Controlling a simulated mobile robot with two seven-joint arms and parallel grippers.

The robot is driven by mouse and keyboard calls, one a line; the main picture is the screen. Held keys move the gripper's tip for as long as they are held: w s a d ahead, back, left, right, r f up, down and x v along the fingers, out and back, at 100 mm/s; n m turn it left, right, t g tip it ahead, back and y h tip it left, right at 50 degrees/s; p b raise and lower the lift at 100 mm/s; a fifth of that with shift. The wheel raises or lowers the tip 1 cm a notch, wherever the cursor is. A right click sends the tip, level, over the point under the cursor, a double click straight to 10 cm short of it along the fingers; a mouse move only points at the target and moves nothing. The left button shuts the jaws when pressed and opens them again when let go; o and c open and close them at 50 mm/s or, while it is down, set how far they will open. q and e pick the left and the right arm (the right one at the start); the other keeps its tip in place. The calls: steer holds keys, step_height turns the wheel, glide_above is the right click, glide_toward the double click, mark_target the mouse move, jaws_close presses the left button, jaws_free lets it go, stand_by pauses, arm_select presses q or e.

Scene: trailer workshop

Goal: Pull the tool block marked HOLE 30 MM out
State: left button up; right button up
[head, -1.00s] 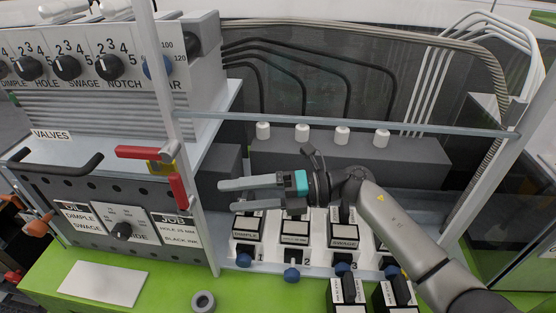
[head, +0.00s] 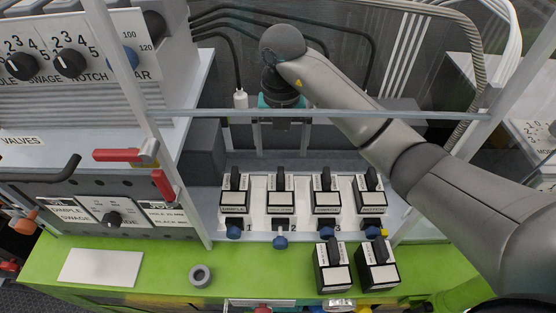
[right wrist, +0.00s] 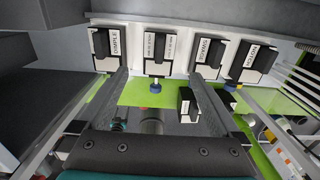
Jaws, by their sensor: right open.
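Four black tool blocks with white labels sit in a row on the white numbered holder (head: 262,228). The second block (head: 281,192), at place 2, carries a longer small label that I cannot read surely; it also shows in the right wrist view (right wrist: 157,52). It stands between the DIMPLE block (right wrist: 106,48) and the SWAGE block (right wrist: 207,56); the NOTCH block (right wrist: 252,62) is at the right. My right gripper (head: 282,152) is open and empty, fingers downward, behind and above the second block. Its fingers also show in the wrist view (right wrist: 160,80). My left gripper is out of view.
Two loose blocks, one left (head: 332,266) and one right (head: 377,264), stand on the green bench (head: 230,262). A clear rail (head: 330,116) crosses above the holder. Blue knobs (head: 280,242) stick out in front.

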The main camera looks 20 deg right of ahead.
steer(key=b, duration=0.2)
glide_above(281, 186)
steer(key=w, duration=0.2)
steer(key=f, duration=0.7)
steer(key=shift+s+d, duration=0.15)
steer(key=shift+s, duration=0.1)
step_height(281, 186, down, 8)
steer(key=shift+r, duration=0.25)
steer(key=shift+w, duration=0.1)
jaws_close()
steer(key=shift+c, duration=2.2)
jaws_free()
steer(key=c, duration=0.7)
steer(key=shift+w+r, duration=0.1)
steer(key=shift+r, duration=0.05)
steer(key=shift+c, duration=0.7)
steer(key=shift+r+p, duration=3.5)
steer(key=shift+r, duration=0.15)
